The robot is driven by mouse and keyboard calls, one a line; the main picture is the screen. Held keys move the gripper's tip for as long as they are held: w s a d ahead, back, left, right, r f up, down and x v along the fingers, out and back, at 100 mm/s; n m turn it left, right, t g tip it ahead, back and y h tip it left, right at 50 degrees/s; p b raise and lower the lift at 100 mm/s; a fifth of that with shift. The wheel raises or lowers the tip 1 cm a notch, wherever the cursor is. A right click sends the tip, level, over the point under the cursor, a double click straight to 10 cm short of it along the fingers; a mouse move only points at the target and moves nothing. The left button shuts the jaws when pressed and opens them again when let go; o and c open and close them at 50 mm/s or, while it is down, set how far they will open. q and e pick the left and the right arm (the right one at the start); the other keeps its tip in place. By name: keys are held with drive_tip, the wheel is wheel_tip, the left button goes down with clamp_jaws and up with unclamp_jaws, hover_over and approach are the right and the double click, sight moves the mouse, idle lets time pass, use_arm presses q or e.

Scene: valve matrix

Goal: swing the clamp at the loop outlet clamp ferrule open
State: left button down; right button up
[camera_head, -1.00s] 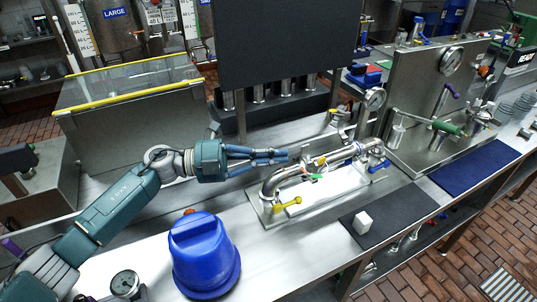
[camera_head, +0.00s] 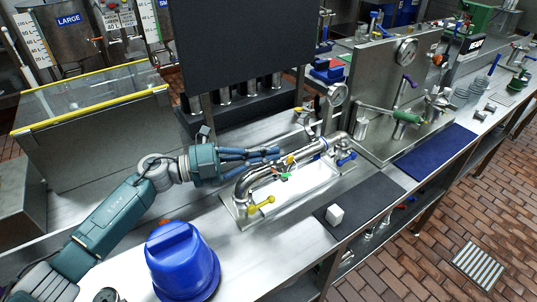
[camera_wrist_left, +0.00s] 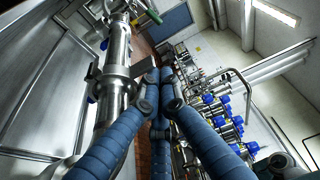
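A shiny steel pipe loop (camera_head: 248,184) sits on a metal tray on the bench. I cannot tell which fitting is the outlet clamp. My left gripper (camera_head: 279,152) is just behind and above the pipe, fingers bunched together. In the left wrist view, the fingertips (camera_wrist_left: 164,78) are close to a steel pipe fitting (camera_wrist_left: 115,85); contact is unclear. My right gripper is not in view.
A blue tub-like object (camera_head: 182,262) stands at the front left. A white cube (camera_head: 334,215) rests on a dark mat (camera_head: 360,200) to the right. A blue mat (camera_head: 435,152) lies further right.

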use_arm(q)
drive_tip(key=shift+w+r+n, duration=0.1)
drive_tip(key=shift+n, duration=0.2)
drive_tip(key=shift+w+a+r+n, duration=0.2)
drive_tip(key=shift+n, duration=0.1)
drive_tip(key=shift+w+a+r+n+t+h+b, duration=0.1)
drive_tip(key=shift+w+a+n+t+h+b, duration=0.45)
drive_tip(key=shift+n, duration=0.9)
drive_tip(key=shift+w+a+r+n+t+h+b, duration=0.1)
drive_tip(key=shift+w+a+n+t+b, duration=0.15)
drive_tip(key=shift+w+a+n, duration=0.65)
drive_tip(key=shift+w+a+r+n+t+h+b, duration=0.1)
drive_tip(key=shift+w+a+n+t+h+b, duration=0.25)
drive_tip(key=shift+w+n, duration=1.1)
drive_tip(key=shift+s+n+t, duration=0.25)
drive_tip(key=shift+s+n, duration=0.25)
drive_tip(key=shift+s, duration=0.05)
